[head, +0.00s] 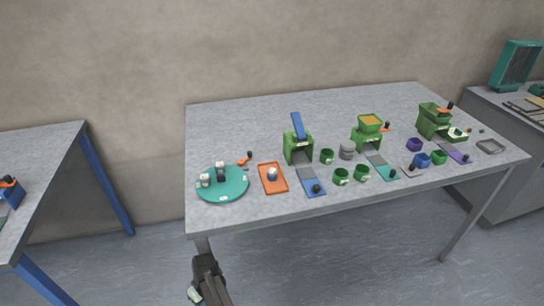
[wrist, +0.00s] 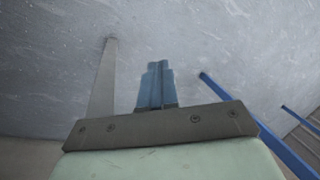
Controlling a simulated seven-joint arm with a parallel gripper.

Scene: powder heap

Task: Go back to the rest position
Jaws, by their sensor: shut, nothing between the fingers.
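My gripper (wrist: 155,68) shows in the wrist view as two blue-grey fingers closed together, with nothing between them. Behind the fingers in that view is grey floor, with table legs at the sides. In the head view part of my arm (head: 207,280) hangs low in front of the grey table (head: 300,115), below its front edge and apart from everything on top. The fingertips cannot be made out in the head view.
On the table stand a teal round tray (head: 222,198), an orange tray (head: 283,186), green machines (head: 298,147), several green cups (head: 341,177) and small coloured mats. Another table (head: 50,145) with blue legs is at the left. A grey cabinet (head: 515,150) stands at the right. The floor between the tables is clear.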

